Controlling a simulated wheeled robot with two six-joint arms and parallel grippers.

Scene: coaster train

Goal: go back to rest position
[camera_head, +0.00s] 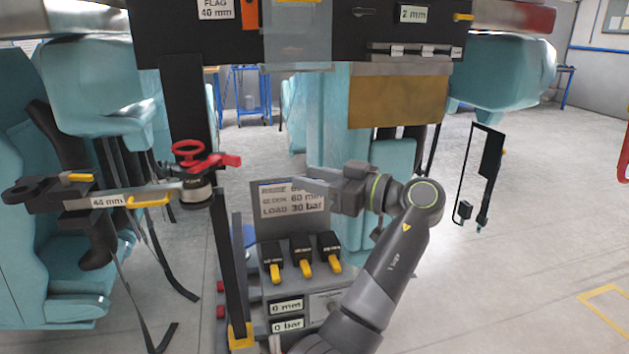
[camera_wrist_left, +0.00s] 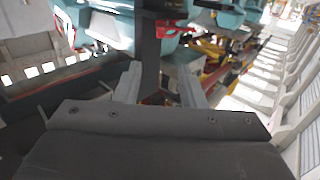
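My left gripper (camera_head: 297,184) is in the middle of the head view, at the end of my grey arm that rises from the bottom. It points left, in front of the upper part of a grey panel (camera_head: 258,202) with printed text. In the left wrist view its two fingers (camera_wrist_left: 159,72) stand apart with nothing seen held between them. A dark upright post shows behind the gap in that view. My right gripper is not in the head view.
A control box with several yellow-tipped levers (camera_head: 305,268) stands below the gripper. A dark post (camera_head: 228,270) and a red handwheel (camera_head: 188,150) are to the left. Turquoise seats (camera_head: 100,90) flank the scene. Open floor (camera_head: 540,210) lies to the right.

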